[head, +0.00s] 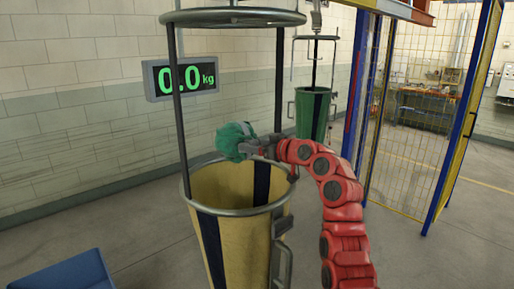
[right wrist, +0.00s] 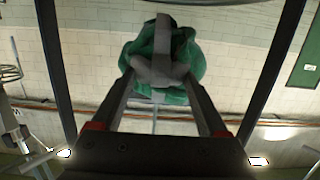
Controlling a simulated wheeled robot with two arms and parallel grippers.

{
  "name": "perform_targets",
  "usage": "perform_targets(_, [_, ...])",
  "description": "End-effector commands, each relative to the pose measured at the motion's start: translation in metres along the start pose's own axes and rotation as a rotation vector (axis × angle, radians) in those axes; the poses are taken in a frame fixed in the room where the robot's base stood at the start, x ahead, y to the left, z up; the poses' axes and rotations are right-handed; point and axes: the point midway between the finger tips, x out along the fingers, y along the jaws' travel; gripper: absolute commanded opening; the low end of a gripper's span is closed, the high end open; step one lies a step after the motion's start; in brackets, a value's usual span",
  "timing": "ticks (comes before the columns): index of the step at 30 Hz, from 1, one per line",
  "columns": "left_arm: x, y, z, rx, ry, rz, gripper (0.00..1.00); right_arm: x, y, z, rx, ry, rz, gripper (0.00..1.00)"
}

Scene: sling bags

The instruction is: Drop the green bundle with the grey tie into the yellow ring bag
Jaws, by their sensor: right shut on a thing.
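The green bundle (head: 235,140) is held in the head view above the yellow ring bag, near the back of its opening. In the right wrist view the green bundle (right wrist: 165,60) shows its grey tie (right wrist: 163,55) between the fingers. My right gripper (head: 250,145) is shut on the bundle; in the right wrist view its fingers (right wrist: 158,85) close against it. The yellow ring bag (head: 237,190) hangs open with a metal rim and dark vertical stripes. Its bottom is hidden. My left gripper is not in view.
A metal upper ring (head: 232,17) and dark straps surround the space above the yellow bag. A green bag (head: 312,112) hangs behind to the right. A display (head: 182,77) on the wall reads 0.0 kg. A blue box (head: 65,272) lies at bottom left.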

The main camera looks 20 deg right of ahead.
Motion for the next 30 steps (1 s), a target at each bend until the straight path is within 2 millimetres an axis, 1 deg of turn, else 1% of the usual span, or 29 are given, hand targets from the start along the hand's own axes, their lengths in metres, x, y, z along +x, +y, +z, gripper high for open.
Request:
perform_targets(2, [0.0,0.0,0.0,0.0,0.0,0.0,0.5,-0.001,0.0,-0.002,-0.001,0.004,0.0,0.0])
perform_targets(3, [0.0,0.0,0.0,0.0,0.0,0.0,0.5,-0.001,0.0,-0.002,-0.001,0.004,0.0,0.79])
perform_targets(5, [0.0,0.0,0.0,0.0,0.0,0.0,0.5,-0.001,0.0,-0.002,-0.001,0.004,0.0,0.9])
perform_targets(6, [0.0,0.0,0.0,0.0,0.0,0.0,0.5,-0.001,0.0,-0.002,-0.001,0.003,0.0,0.97])
perform_targets(7, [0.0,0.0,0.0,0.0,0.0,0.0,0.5,-0.001,0.0,-0.002,-0.001,0.003,0.0,1.0])
perform_targets(14, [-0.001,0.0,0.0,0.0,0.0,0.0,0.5,-0.001,0.0,0.0,0.0,0.0,0.001,1.0])
perform_targets(17, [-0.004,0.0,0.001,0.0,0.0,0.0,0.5,-0.006,0.001,0.001,-0.001,0.002,0.001,1.0])
perform_targets(19, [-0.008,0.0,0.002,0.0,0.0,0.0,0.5,-0.014,0.001,0.001,-0.002,0.003,0.002,1.0])
perform_targets(23, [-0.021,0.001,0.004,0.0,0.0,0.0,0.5,-0.04,0.001,0.004,-0.004,0.005,0.004,1.0])
perform_targets(30, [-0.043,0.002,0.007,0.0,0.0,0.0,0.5,-0.106,0.002,0.004,-0.004,0.003,0.005,1.0])
